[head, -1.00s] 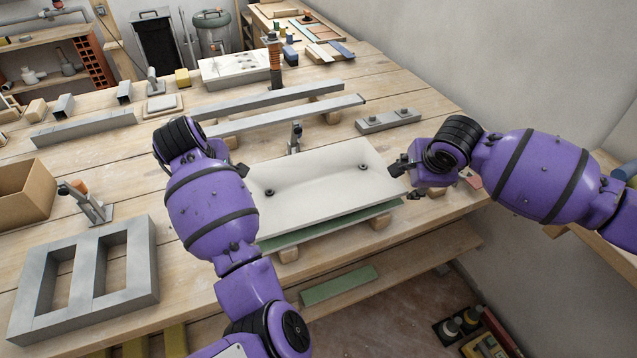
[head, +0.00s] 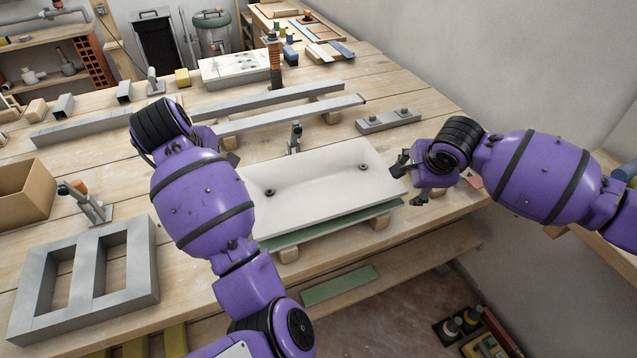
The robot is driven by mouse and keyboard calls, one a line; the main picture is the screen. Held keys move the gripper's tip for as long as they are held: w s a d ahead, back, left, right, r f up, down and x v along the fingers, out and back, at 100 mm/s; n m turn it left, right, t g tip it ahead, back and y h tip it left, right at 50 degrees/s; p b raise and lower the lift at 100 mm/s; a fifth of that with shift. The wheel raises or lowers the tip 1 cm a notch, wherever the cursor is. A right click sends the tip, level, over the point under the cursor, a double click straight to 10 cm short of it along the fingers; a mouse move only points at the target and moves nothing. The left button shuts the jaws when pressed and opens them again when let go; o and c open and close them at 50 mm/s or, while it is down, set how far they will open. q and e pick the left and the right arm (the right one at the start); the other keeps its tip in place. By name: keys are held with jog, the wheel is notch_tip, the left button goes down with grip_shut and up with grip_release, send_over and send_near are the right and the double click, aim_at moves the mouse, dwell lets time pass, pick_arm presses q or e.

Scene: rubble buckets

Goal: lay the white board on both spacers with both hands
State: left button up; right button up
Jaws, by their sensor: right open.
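The white board (head: 315,190) lies flat near the front edge of the bench, with two dark round knobs on top. A green board (head: 330,225) shows beneath its front edge. Wooden blocks, seemingly the spacers, show under the front at the left (head: 288,255) and right (head: 380,222). My right gripper (head: 409,182) is open and empty, just beyond the board's right end. My left arm covers the board's left end, and the left fingers are hidden behind it.
Long metal bars (head: 285,115) lie behind the board, with a small upright clamp (head: 295,137) between. A grey two-hole block (head: 85,280) and a cardboard box (head: 25,193) stand left. A grey bar with two knobs (head: 388,121) lies back right.

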pick_arm(q)
jog(key=v, duration=0.6)
pick_arm(e)
jog(key=v, duration=1.2)
pick_arm(q)
jog(key=shift+s, duration=0.1)
